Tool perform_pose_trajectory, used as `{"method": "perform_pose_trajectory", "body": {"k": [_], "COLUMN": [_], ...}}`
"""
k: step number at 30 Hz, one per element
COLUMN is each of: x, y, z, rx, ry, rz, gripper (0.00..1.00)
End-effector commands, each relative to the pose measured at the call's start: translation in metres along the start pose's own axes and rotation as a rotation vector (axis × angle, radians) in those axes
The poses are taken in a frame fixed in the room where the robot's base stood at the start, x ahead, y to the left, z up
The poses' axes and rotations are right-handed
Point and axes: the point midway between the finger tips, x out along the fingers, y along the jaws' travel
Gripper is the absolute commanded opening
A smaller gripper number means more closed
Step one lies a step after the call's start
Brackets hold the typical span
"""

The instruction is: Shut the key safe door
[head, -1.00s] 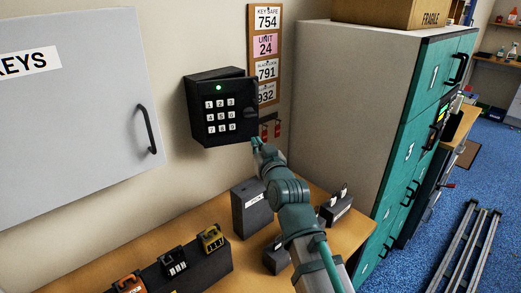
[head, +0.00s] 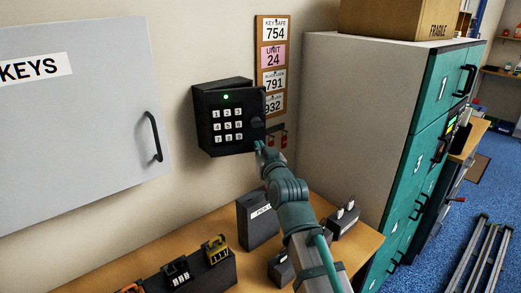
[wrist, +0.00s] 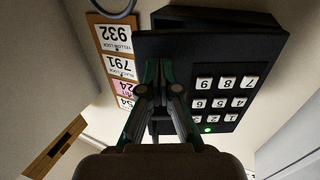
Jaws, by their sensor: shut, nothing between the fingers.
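The black key safe (head: 231,138) hangs on the wall, with a white-button keypad, a lit green light and a round knob (head: 258,124) on its door. The door stands slightly ajar: its right edge sits out from the box behind it. In the wrist view the safe door (wrist: 205,52) appears upside down, with the dark box behind it. My gripper (wrist: 163,88) is shut and empty, its fingertips in front of the door by the knob's side. Whether they touch it I cannot tell. In the head view my gripper (head: 260,148) is at the door's lower right corner.
A tag board (head: 271,75) hangs right of the safe, with red tags below it. A grey KEYS cabinet (head: 90,130) is at left. Teal lockers (head: 420,140) stand at right. The wooden bench (head: 190,255) below holds dark boxes and padlocks.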

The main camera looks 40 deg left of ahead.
Motion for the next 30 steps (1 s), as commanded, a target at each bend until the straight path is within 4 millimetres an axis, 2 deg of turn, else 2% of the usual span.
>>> {"method": "perform_pose_trajectory", "body": {"k": [21, 30], "x": [0.033, 0.035], "y": [0.0, 0.0], "z": [0.001, 0.0], "rx": [0.0, 0.0], "ry": [0.0, 0.0], "rz": [0.0, 0.0], "gripper": [0.0, 0.0]}}
